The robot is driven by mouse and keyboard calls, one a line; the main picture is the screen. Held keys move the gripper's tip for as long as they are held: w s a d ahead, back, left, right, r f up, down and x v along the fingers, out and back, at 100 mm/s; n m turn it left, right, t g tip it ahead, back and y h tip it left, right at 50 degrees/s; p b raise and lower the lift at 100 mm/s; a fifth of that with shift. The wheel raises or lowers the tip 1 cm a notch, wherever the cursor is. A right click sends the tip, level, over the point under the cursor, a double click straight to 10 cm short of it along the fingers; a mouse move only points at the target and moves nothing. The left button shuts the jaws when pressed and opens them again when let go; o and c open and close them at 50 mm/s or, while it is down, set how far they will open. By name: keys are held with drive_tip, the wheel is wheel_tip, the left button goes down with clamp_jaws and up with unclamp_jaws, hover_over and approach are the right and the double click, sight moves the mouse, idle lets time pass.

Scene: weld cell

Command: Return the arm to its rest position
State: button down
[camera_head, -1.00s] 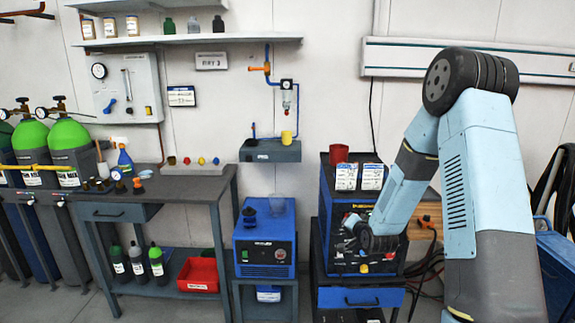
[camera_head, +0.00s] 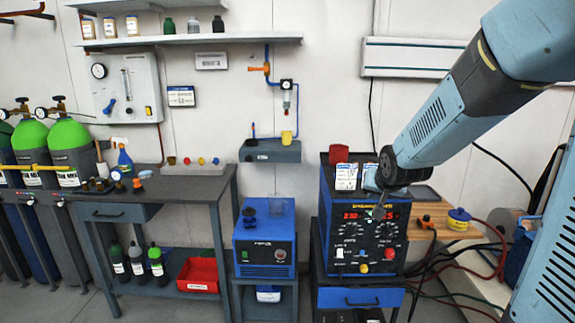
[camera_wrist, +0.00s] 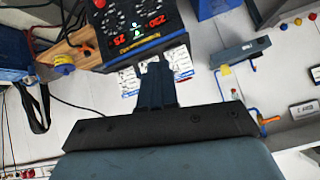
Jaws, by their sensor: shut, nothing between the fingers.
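My arm reaches in from the upper right in the head view. My gripper (camera_head: 380,212) hangs below its dark wrist, in front of the blue welding machine (camera_head: 345,228). In the wrist view my gripper (camera_wrist: 156,68) has its dark fingers together with nothing between them. White-labelled packets (camera_wrist: 180,58) lie beyond the fingertips there. I cannot tell whether the gripper touches the machine.
A red cup (camera_head: 338,153) stands on the machine, beside labelled packets (camera_head: 346,176). Cables and a yellow-blue spool (camera_head: 459,218) are right of it. A blue unit (camera_head: 264,245) and a workbench (camera_head: 150,190) stand left.

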drive_tip(key=s+r+n+g, duration=0.1)
drive_tip(key=s+r, duration=0.3)
drive_tip(key=s, duration=0.9)
drive_tip(key=s+r+n+g, duration=0.1)
drive_tip(key=s+r, duration=0.3)
drive_tip(key=s, duration=0.9)
drive_tip(key=shift+s+d+n+g, duration=0.15)
drive_tip(key=shift+s+n+g, duration=0.25)
drive_tip(key=shift+g, duration=0.5)
